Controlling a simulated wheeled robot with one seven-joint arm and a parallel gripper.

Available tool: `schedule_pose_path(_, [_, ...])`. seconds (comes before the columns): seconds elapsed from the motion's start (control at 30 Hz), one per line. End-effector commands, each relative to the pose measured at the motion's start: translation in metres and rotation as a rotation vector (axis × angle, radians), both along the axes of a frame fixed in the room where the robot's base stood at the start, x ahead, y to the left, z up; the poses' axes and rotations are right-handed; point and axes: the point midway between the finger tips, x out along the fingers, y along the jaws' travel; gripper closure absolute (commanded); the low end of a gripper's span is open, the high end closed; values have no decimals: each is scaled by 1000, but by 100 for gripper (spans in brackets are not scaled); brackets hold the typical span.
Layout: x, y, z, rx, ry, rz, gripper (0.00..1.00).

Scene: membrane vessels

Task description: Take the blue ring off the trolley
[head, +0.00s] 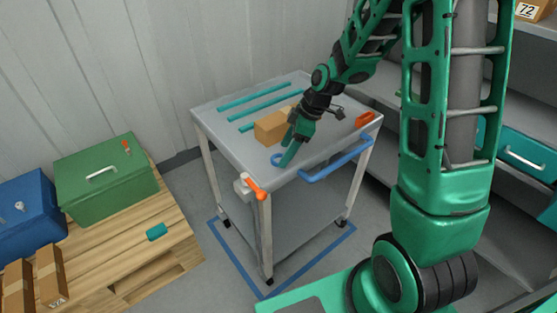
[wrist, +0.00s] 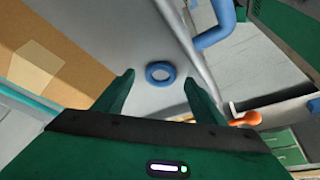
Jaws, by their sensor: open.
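The blue ring (wrist: 160,73) lies flat on the grey top of the trolley (wrist: 150,25). In the wrist view it shows whole, ahead of and between the two fingertips of my gripper (wrist: 159,80). The fingers are apart and nothing is between them. In the head view part of the blue ring (head: 277,159) shows just left of my gripper (head: 289,160), near the front edge of the trolley top (head: 222,117). The rest of it is hidden behind a finger. I cannot tell the exact height of the fingertips above the top.
A cardboard box (head: 270,127) stands on the trolley close behind my gripper. A blue handle (head: 335,163) runs along the trolley's side. An orange lever (head: 254,188) is at the front corner, and an orange item (head: 365,119) lies at the right. A pallet (head: 125,255) stands left.

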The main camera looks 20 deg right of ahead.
Motion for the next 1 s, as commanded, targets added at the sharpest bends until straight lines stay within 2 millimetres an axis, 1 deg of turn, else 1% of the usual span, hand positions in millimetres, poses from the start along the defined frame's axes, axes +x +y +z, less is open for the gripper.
schedule_pose_path(0.03, [1,3,-7,0,3,0,36])
schedule_pose_path(0.17, [3,7,-18,0,2,-1,36])
schedule_pose_path(0.43, [3,7,-20,-1,0,0,36])
schedule_pose_path(0.47, [3,7,-20,-1,0,0,41])
schedule_pose_path(0.5, [3,7,-20,-1,0,0,50])
schedule_pose_path(0.57, [3,7,-20,0,-1,0,65])
schedule_pose_path(0.6, [3,7,-19,0,-1,0,74])
schedule_pose_path(0.63, [3,7,-19,0,-1,0,79])
schedule_pose_path(1.0, [4,7,-17,0,-1,0,79])
